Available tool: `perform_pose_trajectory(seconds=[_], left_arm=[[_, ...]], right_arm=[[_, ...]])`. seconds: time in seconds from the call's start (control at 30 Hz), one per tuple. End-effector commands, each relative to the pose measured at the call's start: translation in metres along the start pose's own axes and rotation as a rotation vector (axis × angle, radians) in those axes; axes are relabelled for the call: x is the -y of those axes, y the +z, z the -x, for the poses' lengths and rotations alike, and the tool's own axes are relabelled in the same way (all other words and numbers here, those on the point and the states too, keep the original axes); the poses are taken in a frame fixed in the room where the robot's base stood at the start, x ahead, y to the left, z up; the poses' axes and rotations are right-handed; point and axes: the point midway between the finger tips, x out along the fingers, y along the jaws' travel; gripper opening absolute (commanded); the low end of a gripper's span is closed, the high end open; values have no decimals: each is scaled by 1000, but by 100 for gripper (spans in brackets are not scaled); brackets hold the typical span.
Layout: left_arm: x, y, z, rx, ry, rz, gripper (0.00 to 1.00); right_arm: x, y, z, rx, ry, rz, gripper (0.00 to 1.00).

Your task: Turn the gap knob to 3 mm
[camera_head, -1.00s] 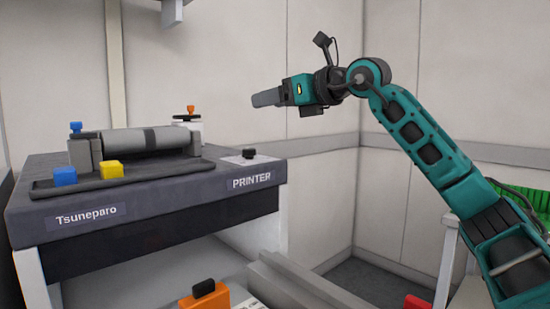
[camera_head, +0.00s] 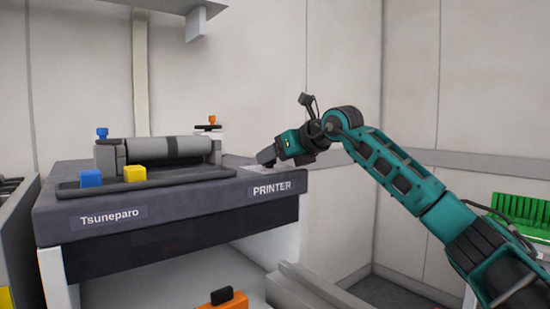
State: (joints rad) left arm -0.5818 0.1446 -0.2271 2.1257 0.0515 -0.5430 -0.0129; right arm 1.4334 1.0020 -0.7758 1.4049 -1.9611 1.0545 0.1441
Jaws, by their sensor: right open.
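The grey printer (camera_head: 185,205) stands at the left, with a "PRINTER" label on its front right edge. A pale plate (camera_head: 250,171) lies on its top at the right corner. The dark knob on that plate is now hidden behind my right gripper, so its setting cannot be read. My right gripper (camera_head: 265,157) is open, its fingers pointing down and left at the plate. Whether the fingers touch the knob or sit around it cannot be told. My left gripper is not in view.
A roller (camera_head: 165,149) lies along the printer top, with a blue block (camera_head: 91,178) and a yellow block (camera_head: 135,174) before it. A small orange-topped knob (camera_head: 212,119) stands behind. Green bins (camera_head: 520,210) are at the right. The wall is close behind.

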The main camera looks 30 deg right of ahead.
Motion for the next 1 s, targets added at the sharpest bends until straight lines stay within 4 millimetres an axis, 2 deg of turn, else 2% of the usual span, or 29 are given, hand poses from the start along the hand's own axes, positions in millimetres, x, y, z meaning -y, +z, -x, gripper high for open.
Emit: perform_pose_trajectory(seconds=[0.13, 0.4, 1.0], left_arm=[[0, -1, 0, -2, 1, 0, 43], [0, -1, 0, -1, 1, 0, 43], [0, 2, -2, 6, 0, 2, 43]], right_arm=[[0, 0, -8, 1, 0, 0, 61], [0, 0, -9, 1, 0, 1, 61], [0, 0, -8, 1, 0, 0, 5]])
